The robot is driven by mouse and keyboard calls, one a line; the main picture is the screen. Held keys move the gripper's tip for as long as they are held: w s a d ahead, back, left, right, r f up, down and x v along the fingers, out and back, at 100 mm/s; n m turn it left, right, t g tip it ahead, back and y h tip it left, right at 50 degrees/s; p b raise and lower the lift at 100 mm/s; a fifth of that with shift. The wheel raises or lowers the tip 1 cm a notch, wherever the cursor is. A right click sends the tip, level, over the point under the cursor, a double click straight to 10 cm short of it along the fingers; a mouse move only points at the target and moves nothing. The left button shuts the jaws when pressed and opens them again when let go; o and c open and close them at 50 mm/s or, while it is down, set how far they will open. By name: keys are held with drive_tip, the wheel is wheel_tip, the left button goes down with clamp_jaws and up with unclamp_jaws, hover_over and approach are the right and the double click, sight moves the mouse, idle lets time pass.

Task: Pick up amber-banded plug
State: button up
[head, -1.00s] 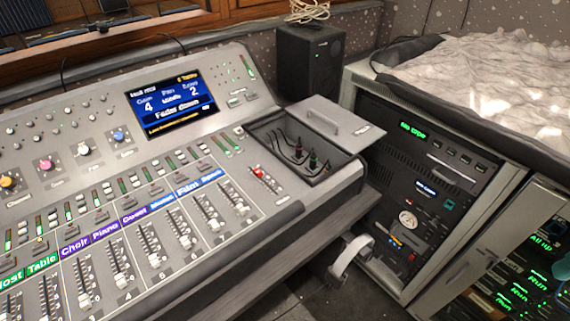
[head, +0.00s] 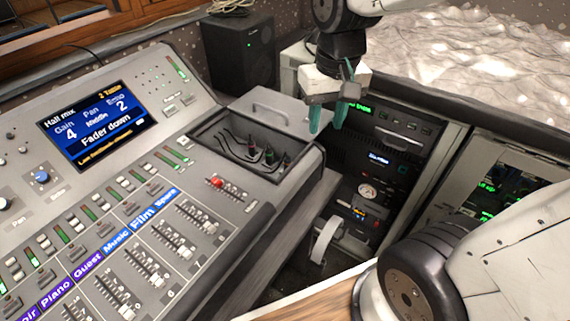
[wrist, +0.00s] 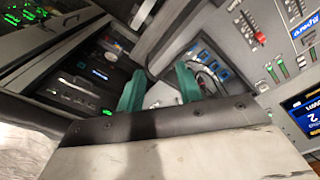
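Short dark plugs with cables stand in the open compartment (head: 290,180) of the mixing console in the head view. One plug (head: 252,150) has a reddish band and another plug (head: 269,156) a greenish one. I cannot make out an amber band on any of them. My gripper (head: 328,117) hangs above and to the right of the compartment, its two teal fingers pointing down, apart and empty. In the wrist view my gripper (wrist: 158,88) is also open. Cables (wrist: 208,82) show beyond its right finger, partly hidden by it.
A grey lid with a handle (head: 268,107) lies behind the compartment. The console screen (head: 98,122) and faders are to the left. A black speaker (head: 240,52) stands behind. A rack (head: 380,165) is to the right, and white headphones (head: 323,240) hang below the console edge.

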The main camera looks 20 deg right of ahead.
drive_tip(key=w+a+f, duration=0.2)
drive_tip(key=w+f, duration=0.6)
drive_tip(key=w, duration=0.1)
drive_tip(key=m, duration=0.1)
hover_over(288, 158)
drive_tip(key=shift+g, duration=0.4)
drive_tip(key=f, duration=0.6)
drive_tip(key=shift+s+a+f, duration=0.1)
drive_tip(key=shift+s+a, duration=0.1)
drive_tip(key=shift+a, duration=0.05)
drive_tip(key=f, duration=0.8)
drive_tip(key=shift+w+d, duration=0.2)
clamp_jaws()
